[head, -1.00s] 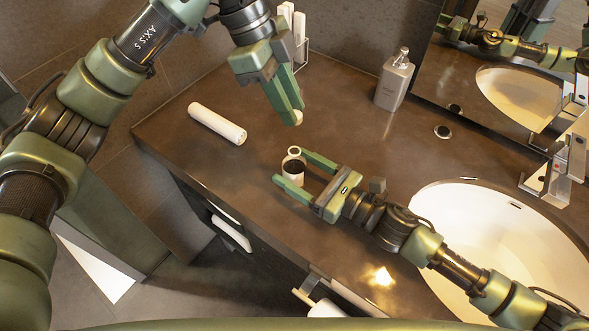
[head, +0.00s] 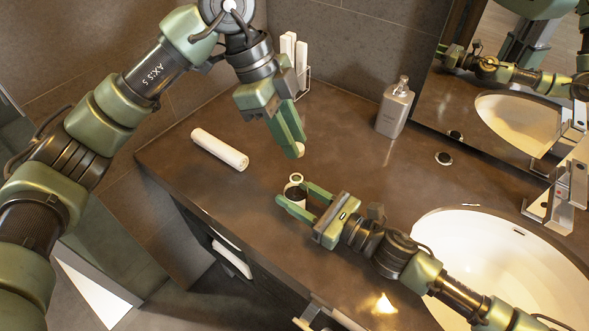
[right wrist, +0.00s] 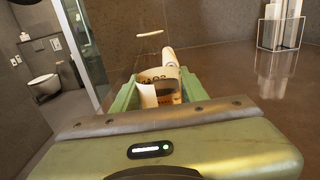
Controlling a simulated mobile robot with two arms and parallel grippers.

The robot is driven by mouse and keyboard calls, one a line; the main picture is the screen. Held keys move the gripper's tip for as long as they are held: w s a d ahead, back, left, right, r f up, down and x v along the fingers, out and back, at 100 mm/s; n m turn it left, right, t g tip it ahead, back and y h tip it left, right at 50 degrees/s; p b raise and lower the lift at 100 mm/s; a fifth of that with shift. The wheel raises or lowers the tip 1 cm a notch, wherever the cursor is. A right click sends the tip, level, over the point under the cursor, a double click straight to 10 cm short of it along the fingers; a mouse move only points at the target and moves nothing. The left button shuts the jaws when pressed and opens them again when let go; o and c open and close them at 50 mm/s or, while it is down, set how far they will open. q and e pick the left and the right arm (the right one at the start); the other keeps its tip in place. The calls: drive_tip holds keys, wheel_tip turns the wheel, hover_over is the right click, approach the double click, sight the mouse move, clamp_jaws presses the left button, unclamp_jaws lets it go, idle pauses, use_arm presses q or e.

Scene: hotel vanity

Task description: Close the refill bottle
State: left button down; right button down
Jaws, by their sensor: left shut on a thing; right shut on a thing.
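The refill bottle (head: 297,208) stands on the counter in the head view. It has a pale body, a dark band or shoulder, and a small pale ring at its top that looks like an open mouth. My right gripper (head: 294,197) is shut around its body from the right. In the right wrist view the bottle (right wrist: 165,74) sits between the green fingers, partly hidden by the gripper housing. My left gripper (head: 297,148) is shut on a small cream cap (head: 299,151), mostly hidden by the fingers. The cap is above the bottle in the picture, apart from it.
A white rolled item (head: 219,149) lies on the counter at left. A soap dispenser (head: 395,108) stands at the back right, near the mirror. A rack with white items (head: 302,72) is behind my left gripper. The basin (head: 480,255) is at right.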

sight(300, 179)
use_arm(q)
drive_tip(key=shift+f, duration=1.9)
drive_tip(key=shift+f, duration=0.15)
drive_tip(key=shift+f, duration=0.75)
drive_tip(key=shift+f, duration=0.55)
